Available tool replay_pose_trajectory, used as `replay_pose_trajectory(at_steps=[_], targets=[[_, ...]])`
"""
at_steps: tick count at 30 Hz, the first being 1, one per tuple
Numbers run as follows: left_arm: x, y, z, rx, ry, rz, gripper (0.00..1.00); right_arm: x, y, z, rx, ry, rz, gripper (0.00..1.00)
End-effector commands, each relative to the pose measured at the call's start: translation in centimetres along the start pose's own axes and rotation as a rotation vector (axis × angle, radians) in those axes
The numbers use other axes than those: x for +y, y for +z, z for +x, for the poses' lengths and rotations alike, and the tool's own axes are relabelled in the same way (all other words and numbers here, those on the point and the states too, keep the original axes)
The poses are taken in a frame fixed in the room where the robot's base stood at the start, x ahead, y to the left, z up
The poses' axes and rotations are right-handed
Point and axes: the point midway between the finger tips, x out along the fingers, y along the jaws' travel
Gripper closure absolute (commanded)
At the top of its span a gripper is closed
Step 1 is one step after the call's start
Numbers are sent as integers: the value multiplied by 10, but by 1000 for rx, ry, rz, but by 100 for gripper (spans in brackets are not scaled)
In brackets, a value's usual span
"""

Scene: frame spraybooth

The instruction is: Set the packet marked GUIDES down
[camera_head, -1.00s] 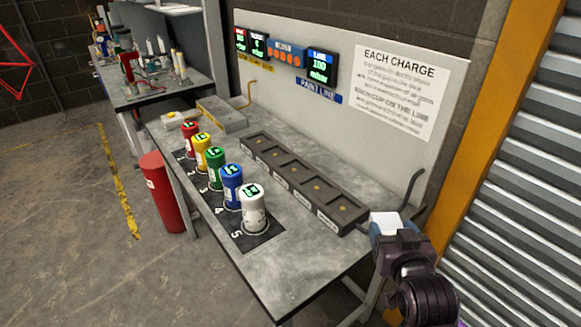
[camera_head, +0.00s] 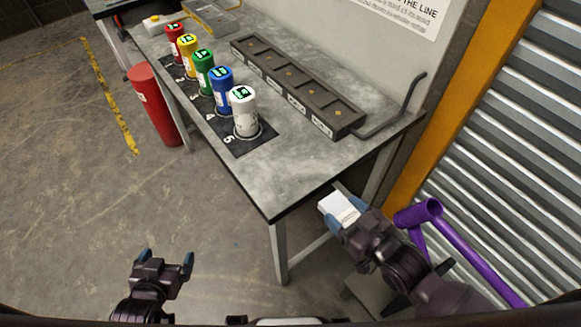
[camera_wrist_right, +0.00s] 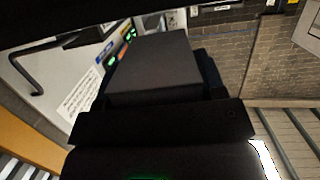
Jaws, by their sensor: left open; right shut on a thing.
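My right gripper (camera_head: 342,208) is shut on a small white packet (camera_head: 338,207), just off the near right corner of the grey workbench (camera_head: 290,185) in the head view. No marking is legible on the packet from here. In the right wrist view a dark block-shaped packet face (camera_wrist_right: 155,70) fills the middle between the jaws, in shadow. My left gripper (camera_head: 165,258) is open and empty over the floor, left of the bench.
Several coloured cups (camera_head: 244,112) stand on a numbered black mat on the bench. A dark compartment tray (camera_head: 300,88) lies behind them. The bench's near right end is bare. A red cylinder (camera_head: 155,105) stands left; a purple tube frame (camera_head: 460,245) is at right.

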Motion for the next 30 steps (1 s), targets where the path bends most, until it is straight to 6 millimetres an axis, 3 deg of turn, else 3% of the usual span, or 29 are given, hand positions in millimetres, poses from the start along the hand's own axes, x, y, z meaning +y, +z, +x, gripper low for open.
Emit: replay_pose_trajectory(at_steps=[3, 7, 21, 30], targets=[[0, 0, 0, 0, 0, 0, 4, -14, -2, 1, 6, -33, -6, 64], [0, -1, -1, 1, 0, -1, 4, -14, -10, 13, 5, -32, -7, 64], [0, -5, -2, 3, -1, -1, 4, -17, -31, 110, 5, -31, -7, 64], [0, -5, -2, 3, -1, -1, 4, -17, -36, 140, 2, -30, -7, 64]])
